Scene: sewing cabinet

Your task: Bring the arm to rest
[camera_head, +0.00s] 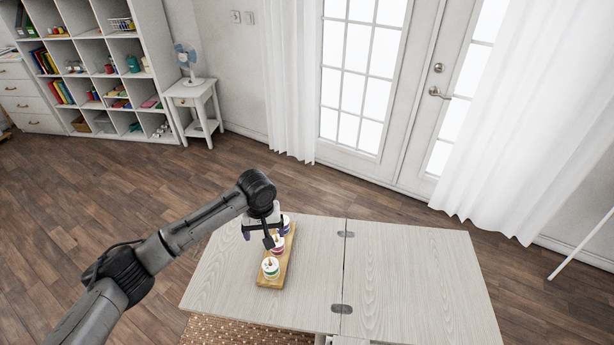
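My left arm comes in from the lower left. Its gripper (262,233) is over a wooden board (272,280) on the left half of the table (400,265). Several small spools stand in a row on the board. The front spool (270,267) is white and green, the middle one (277,244) is white and magenta, and the back one (286,224) is purple and partly hidden by the gripper. The fingers look spread apart, with nothing visible held between them. I cannot tell whether they touch a spool. My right gripper is out of view.
The right half of the table is clear, with hinges along the centre seam. A cubby shelf (97,45) stands back left beside a small white side table (192,97) with a fan (186,62). Glass doors (360,75) and white curtains are behind. A woven rug (225,333) lies below.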

